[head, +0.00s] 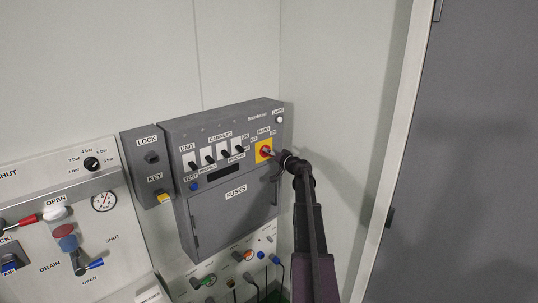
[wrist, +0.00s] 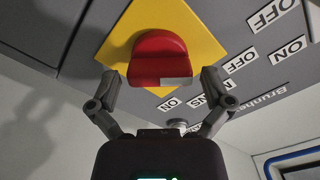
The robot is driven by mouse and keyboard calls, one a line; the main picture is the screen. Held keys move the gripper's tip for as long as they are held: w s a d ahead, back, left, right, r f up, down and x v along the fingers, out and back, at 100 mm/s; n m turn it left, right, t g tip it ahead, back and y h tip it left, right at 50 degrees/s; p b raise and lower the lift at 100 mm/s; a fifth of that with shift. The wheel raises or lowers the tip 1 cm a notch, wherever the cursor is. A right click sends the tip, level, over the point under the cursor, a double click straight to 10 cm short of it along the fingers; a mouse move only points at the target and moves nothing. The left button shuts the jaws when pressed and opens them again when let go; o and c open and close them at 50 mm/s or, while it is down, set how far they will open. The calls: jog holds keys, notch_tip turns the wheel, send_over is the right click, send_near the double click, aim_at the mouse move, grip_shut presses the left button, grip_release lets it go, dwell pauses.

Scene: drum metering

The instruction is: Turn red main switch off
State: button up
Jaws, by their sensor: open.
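The red main switch (wrist: 160,60) is a red rotary knob on a yellow square plate (wrist: 200,25), close up in the wrist view. In the head view the yellow plate (head: 264,151) is at the right side of the grey fuse cabinet (head: 222,165), with the knob partly hidden by my gripper. My gripper (head: 280,154) is right at the switch. In the wrist view my gripper (wrist: 158,88) is open, with one finger on either side of the knob; I see small gaps and no clear contact. OFF and ON labels surround the plate.
A row of black toggle switches (head: 210,160) lies left of the main switch. A lamp button (head: 280,119) is above it. The LOCK and KEY box (head: 152,160) and a gauge panel (head: 60,215) stand further left. A wall corner and grey door (head: 465,150) are at right.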

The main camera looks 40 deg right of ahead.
jog(key=s, duration=1.1)
jog(key=shift+s+d, duration=0.3)
jog(key=shift+d, duration=0.15)
jog(key=shift+a, duration=0.1)
jog(key=a+f+n+g+y+b, duration=0.1)
jog(key=a+f+n+g+y, duration=0.35)
jog(key=a, duration=1.35)
jog(key=a+f+n+g+y+b, duration=0.15)
jog(key=a+f+g, duration=0.55)
jog(key=a, duration=1)
jog(key=s+a+f+n+g+h+b, duration=0.1)
jog(key=s+a+f+g+h, duration=0.2)
jog(key=s+a+f, duration=0.2)
jog(key=s+a+f+n+g+h+b, duration=0.1)
jog(key=s+a+f+g+h, duration=0.2)
jog(key=s+a, duration=0.9)
notch_tip(320, 180, down, 4)
jog(key=shift+s+a+r+h, duration=0.2)
jog(key=shift+s+a+h, duration=0.1)
jog(key=shift+s+h, duration=0.25)
